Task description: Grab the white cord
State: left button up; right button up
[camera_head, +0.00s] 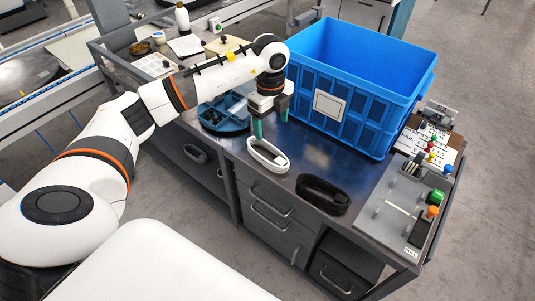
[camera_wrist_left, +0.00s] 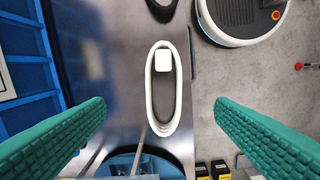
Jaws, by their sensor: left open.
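The white cord (camera_head: 273,166) is a coiled oval loop lying on the dark table top near its front edge. In the left wrist view the white cord (camera_wrist_left: 163,61) lies lengthwise in the middle, with a white block at its upper end. My left gripper (camera_head: 270,125) is just above and behind the cord in the head view. Its green fingers are spread wide and empty, one on each side of the cord in the left wrist view (camera_wrist_left: 159,103). No contact with the cord shows. My right gripper is out of view.
A black coiled cord (camera_head: 322,195) lies to the right of the white one. A large blue crate (camera_head: 390,115) stands behind. A blue divided tray (camera_head: 222,128) sits to the left. A grey panel with coloured buttons (camera_head: 405,205) is at the table's right end.

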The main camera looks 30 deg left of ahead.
pick_arm(q)
send_over(267, 151)
jog(key=f, duration=0.7)
jog(key=shift+w+d, duration=0.1)
jog(key=shift+d, duration=0.15)
jog(key=f, duration=0.5)
jog(key=shift+a+p, duration=0.2)
jog(key=shift+p, duration=0.2)
jog(key=shift+r, duration=0.1)
jog(key=shift+c, duration=0.6)
